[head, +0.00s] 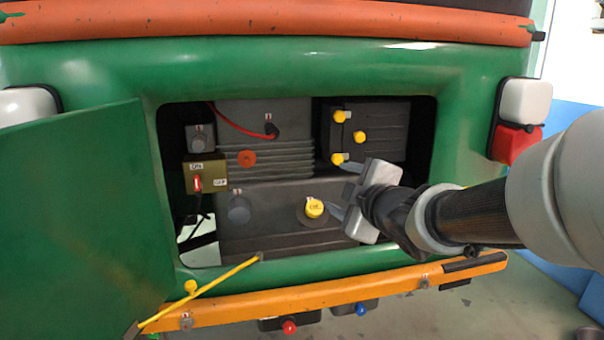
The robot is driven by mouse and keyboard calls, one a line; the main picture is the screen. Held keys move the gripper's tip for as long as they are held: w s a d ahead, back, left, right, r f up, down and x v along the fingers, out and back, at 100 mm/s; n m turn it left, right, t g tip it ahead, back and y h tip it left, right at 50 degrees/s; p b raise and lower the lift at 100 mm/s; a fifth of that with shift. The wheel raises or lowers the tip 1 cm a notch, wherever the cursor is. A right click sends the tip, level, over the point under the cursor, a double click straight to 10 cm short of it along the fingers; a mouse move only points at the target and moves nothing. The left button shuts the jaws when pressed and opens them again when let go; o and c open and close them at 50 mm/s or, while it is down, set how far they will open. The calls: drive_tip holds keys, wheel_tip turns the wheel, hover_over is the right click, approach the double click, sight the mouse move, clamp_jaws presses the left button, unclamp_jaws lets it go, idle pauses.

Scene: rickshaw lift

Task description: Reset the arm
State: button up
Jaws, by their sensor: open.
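My gripper (348,190) is in front of the open bay at the back of the green rickshaw (250,65). Its two fingers are spread apart and point left into the bay. The upper finger is near the lowest yellow knob (338,158) of the dark box, and the lower finger is near the yellow cap (314,208). I cannot tell whether either finger touches anything. Nothing shows between the fingers. My arm comes in from the right and hides the bay's lower right edge.
A green door (80,215) hangs open at the left, with a yellow rod (205,292) by its lower edge. An orange bumper (340,293) runs below the bay. Floor shows at lower right.

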drive_tip(key=s+d+f+m+g+h, duration=0.45)
drive_tip(key=s+d+m, duration=0.5)
drive_tip(key=s, duration=0.25)
drive_tip(key=s+a+f+m+g, duration=0.1)
drive_tip(key=s+f+m+g, duration=0.15)
drive_tip(key=s, duration=0.55)
drive_tip(key=s+a+f+m+g, duration=0.1)
drive_tip(key=s+f+m+g, duration=0.2)
drive_tip(key=s, duration=0.4)
wheel_tip(320, 180, up, 23)
drive_tip(key=m+t+p, duration=0.1)
drive_tip(key=p, duration=2.1)
drive_tip(key=shift+s+a+p, duration=0.2)
drive_tip(key=shift+s+p, duration=0.1)
drive_tip(key=shift+p, duration=0.05)
